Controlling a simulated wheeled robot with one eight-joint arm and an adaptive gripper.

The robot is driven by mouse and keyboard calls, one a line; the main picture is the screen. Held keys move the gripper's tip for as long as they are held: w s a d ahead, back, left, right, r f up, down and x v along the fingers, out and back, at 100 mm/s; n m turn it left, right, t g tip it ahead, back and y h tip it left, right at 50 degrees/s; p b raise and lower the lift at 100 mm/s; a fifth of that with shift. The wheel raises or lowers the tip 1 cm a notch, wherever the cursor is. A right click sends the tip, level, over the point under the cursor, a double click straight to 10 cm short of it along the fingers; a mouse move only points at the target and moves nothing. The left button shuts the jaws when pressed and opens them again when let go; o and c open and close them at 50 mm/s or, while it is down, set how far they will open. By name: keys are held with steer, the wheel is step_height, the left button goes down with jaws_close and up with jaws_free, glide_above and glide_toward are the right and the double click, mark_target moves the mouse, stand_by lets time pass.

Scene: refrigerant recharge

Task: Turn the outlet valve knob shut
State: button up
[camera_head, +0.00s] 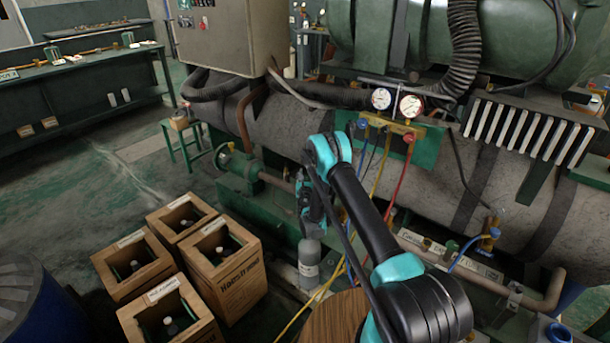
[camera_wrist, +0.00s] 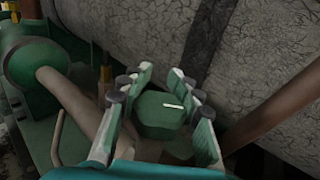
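In the wrist view, a green knob (camera_wrist: 158,117) with a white line on its top sits between the fingers of my gripper (camera_wrist: 160,112). Finger pads stand on both sides of it, very close to it. I cannot tell whether the pads press on it or leave a small gap. In the head view my gripper (camera_head: 312,205) points down in front of the large grey vessel, and my arm hides part of it. The knob is not distinguishable in that view.
A pipe (camera_wrist: 72,100) runs beside the fingers from a green flanged part. The grey vessel (camera_wrist: 255,55) is close behind. A gauge manifold (camera_head: 392,124) with coloured hoses hangs nearby. A grey cylinder (camera_head: 309,265) stands below my gripper.

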mark_target(305, 180)
steer(key=shift+h, duration=0.3)
jaws_close()
steer(key=shift+s+d+m+g+h, duration=0.1)
steer(key=shift+d+m+g+h, duration=0.15)
steer(key=shift+m+h, duration=0.65)
steer(key=shift+d+m+g+h, duration=0.2)
steer(key=shift+m+h, duration=0.45)
steer(key=shift+h, duration=0.6)
steer(key=shift+s+d+m+g+h, duration=0.15)
steer(key=shift+d+m+h, duration=0.15)
steer(key=shift+m+h, duration=0.6)
steer(key=shift+w, duration=0.1)
steer(key=o, duration=1.2)
jaws_free()
steer(key=shift+o, duration=0.2)
steer(key=v, duration=0.7)
steer(key=shift+s+a, duration=0.15)
steer(key=shift+s, duration=0.05)
steer(key=shift+o, duration=0.2)
